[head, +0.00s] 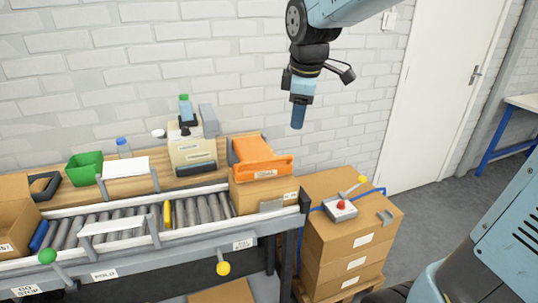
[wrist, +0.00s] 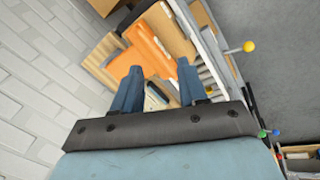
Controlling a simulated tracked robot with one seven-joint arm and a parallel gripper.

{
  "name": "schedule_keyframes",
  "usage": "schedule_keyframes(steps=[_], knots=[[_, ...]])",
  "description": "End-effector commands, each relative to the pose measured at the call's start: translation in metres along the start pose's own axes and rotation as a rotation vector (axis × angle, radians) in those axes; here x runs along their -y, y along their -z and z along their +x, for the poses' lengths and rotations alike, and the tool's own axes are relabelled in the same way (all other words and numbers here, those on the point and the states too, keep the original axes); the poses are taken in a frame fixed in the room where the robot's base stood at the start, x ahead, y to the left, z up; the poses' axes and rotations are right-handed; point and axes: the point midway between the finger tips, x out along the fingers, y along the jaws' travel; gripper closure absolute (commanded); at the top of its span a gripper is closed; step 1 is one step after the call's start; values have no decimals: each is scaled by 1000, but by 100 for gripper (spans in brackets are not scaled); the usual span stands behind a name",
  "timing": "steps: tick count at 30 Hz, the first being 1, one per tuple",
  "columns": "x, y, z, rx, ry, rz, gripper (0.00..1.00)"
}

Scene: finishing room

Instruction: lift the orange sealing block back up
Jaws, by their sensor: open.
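The orange sealing block (head: 260,158) sits at the right end of the conveyor, over a cardboard box (head: 250,195), with its broad front edge toward the camera. It also shows in the wrist view (wrist: 150,52), ahead of the fingers. My gripper (head: 298,126) hangs fingers down in front of the white wall, above and to the right of the block and apart from it. In the wrist view its two blue fingers (wrist: 158,72) are spread with nothing held between them.
A roller conveyor (head: 90,221) runs along the bench, with a green bin (head: 85,167) and a beige machine (head: 192,155) behind it. Stacked cartons (head: 350,240) stand to the right, carrying a red-button box (head: 341,207). The air around my gripper is clear.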

Motion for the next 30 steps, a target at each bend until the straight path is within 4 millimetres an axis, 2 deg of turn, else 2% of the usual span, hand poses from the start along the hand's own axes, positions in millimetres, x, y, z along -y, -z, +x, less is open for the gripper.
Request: schedule_keyframes(steps=[1, 3, 10, 17, 30], knots=[[-7, 14, 9, 0, 19, -85, 58], [-14, 29, 18, -3, 37, -196, 58], [-26, 62, 39, -15, 74, -429, 58], [-27, 67, 52, -17, 83, -474, 58], [-20, 67, 125, -17, 84, -471, 58]])
